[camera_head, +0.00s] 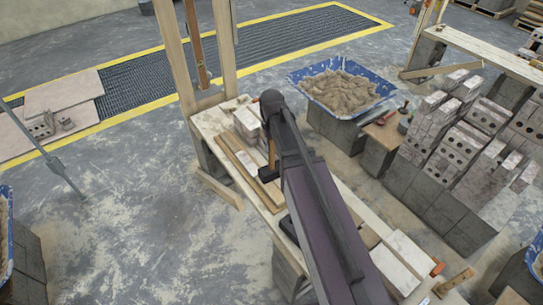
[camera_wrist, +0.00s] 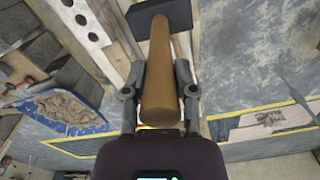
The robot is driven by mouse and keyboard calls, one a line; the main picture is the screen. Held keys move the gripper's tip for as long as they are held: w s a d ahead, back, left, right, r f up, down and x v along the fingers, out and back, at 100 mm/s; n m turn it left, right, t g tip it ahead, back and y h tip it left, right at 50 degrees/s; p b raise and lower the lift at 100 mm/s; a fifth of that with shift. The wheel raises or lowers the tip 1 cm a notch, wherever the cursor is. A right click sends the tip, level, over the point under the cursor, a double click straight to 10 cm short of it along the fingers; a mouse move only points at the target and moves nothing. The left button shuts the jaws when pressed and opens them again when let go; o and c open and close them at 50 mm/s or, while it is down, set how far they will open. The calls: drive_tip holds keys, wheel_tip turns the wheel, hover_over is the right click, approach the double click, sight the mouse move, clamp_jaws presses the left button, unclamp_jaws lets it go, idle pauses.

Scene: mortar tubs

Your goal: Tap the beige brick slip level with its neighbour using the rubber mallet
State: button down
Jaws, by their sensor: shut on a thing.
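My gripper (camera_wrist: 159,74) is shut on the wooden handle of the rubber mallet (camera_wrist: 160,45). In the wrist view the mallet's black head lies at the top, beyond the fingertips. In the head view the mallet (camera_head: 269,173) hangs beside my dark arm, its black head low over the bench boards and its handle upward. The gripper's fingers are hard to make out there. A small pale piece (camera_head: 231,162), perhaps the beige brick slip, lies on the boards left of the mallet head. I cannot tell whether it sits level with a neighbour.
The long plank bench (camera_head: 212,122) runs under my arm. A wooden post frame (camera_head: 172,50) rises at its far end. A blue mortar tub (camera_head: 372,73) stands right of it on blocks. Stacked perforated bricks (camera_head: 468,143) fill the right. Open floor (camera_head: 130,215) lies left.

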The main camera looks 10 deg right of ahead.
drive_tip(key=shift+d, duration=0.15)
idle(0.3)
drive_tip(key=w+f+b, duration=0.4)
drive_tip(key=f+b, duration=0.5)
drive_tip(key=w+d+f+n+b, duration=0.1)
drive_tip(key=w+f+b, duration=0.4)
drive_tip(key=f+b, duration=0.3)
drive_tip(key=shift+f+b, duration=0.35)
wheel_tip(320, 180, down, 3)
drive_tip(key=b, duration=0.3)
drive_tip(key=shift+f, duration=0.15)
drive_tip(key=shift+a, duration=0.15)
idle(0.5)
